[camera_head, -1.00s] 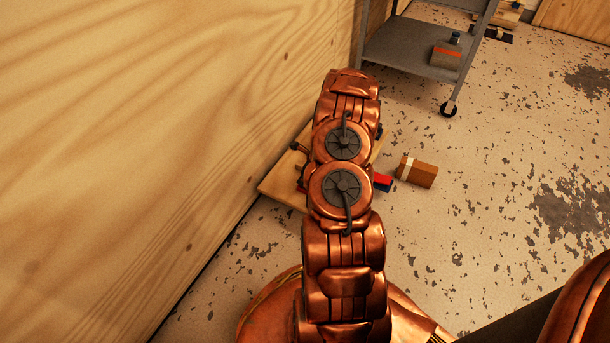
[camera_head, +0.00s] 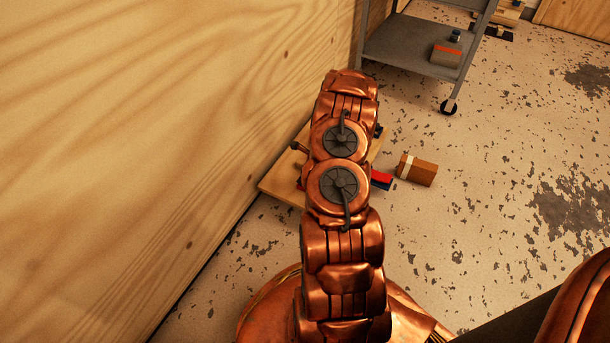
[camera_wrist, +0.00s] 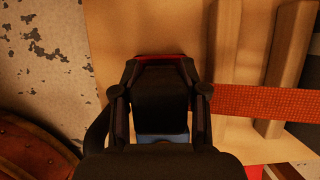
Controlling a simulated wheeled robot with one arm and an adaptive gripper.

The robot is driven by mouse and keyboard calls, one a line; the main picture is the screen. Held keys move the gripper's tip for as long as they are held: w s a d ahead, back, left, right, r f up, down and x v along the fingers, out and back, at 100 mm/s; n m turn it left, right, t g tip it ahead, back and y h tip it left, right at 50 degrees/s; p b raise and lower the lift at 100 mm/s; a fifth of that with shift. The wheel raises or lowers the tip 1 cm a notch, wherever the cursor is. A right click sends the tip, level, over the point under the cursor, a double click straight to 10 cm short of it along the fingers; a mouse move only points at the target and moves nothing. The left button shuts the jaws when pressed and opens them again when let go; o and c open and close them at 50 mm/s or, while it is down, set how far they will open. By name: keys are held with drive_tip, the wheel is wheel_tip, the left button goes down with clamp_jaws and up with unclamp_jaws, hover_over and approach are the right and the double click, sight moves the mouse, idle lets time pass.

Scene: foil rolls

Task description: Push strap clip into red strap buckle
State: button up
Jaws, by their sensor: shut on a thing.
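My gripper (camera_wrist: 161,78) is seen from behind in the wrist view, over a wooden board (camera_wrist: 145,25). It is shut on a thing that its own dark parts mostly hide. A red edge (camera_wrist: 160,57) shows at the fingertips, and I cannot tell whether it is the buckle or part of the held thing. An orange-red strap (camera_wrist: 262,100) runs right from beside the right finger. The strap clip cannot be made out. In the head view my arm hides the gripper, and the board (camera_head: 283,180) shows partly behind it.
Raised wooden strips (camera_wrist: 288,60) cross the board on the right. A blue piece (camera_wrist: 162,137) shows below the gripper. A red and blue block (camera_head: 381,180) and a brown block (camera_head: 417,170) lie right of my arm. A plywood wall (camera_head: 180,120) stands left, a grey cart (camera_head: 410,48) behind.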

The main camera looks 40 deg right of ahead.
drive_tip(key=shift+f, duration=0.1)
drive_tip(key=o, duration=1.3)
drive_tip(key=shift+c, duration=0.2)
drive_tip(key=shift+r+p, duration=4)
drive_tip(key=shift+p, duration=0.05)
